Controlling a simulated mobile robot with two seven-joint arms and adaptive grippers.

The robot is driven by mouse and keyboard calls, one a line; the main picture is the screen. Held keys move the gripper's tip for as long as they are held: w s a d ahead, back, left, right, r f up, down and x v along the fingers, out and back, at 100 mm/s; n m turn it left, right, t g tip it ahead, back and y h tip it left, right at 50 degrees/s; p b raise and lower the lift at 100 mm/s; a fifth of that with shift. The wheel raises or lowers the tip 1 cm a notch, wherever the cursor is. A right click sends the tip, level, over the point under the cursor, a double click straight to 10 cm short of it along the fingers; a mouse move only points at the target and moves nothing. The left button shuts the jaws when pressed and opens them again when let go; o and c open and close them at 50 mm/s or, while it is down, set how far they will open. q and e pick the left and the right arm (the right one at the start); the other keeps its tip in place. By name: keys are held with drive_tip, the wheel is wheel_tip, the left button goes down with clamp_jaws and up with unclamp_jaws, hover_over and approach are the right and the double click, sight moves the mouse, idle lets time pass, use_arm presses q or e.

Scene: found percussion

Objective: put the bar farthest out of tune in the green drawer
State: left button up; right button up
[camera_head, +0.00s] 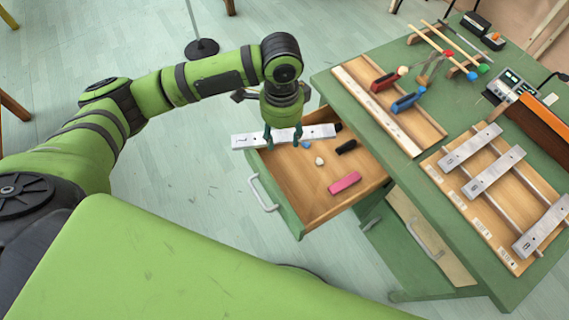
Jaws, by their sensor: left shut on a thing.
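My left gripper (283,136) points down over the far edge of the open green drawer (273,205). It is shut on a silver metal bar (252,139), which lies across the fingers. The bar's left end sticks out past the drawer's front corner. I cannot tell whether the bar touches the drawer. Three more silver bars rest on the rails of a wooden frame on the green table: one at the back (470,148), one in the middle (494,172) and one at the front right (541,229). My right gripper does not show.
The drawer holds a pink block (345,183), a black piece (346,146), and small white and blue bits. On the table (350,92) are a wooden tray (384,108), red-handled and blue-handled tools, mallets (449,46) and a meter (509,85).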

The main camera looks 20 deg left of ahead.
use_arm(q)
wheel_tip(320, 180, down, 10)
drive_tip(key=d+m+b, duration=0.2)
drive_tip(key=m+b, duration=0.1)
drive_tip(key=m, duration=1)
hover_over(289, 184)
drive_tip(key=shift+f, duration=2.9)
wheel_tip(289, 184, down, 5)
drive_tip(key=b, duration=0.2)
drive_tip(key=shift+b, duration=0.35)
drive_tip(key=shift+w+f+b, duration=0.1)
drive_tip(key=shift+f+b, duration=0.25)
drive_tip(key=shift+f, duration=0.4)
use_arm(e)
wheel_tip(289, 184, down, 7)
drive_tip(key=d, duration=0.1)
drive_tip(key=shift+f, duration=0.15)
use_arm(q)
drive_tip(key=shift+f, duration=0.4)
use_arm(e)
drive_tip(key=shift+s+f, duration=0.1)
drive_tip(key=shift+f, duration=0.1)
use_arm(q)
drive_tip(key=o, duration=1.4)
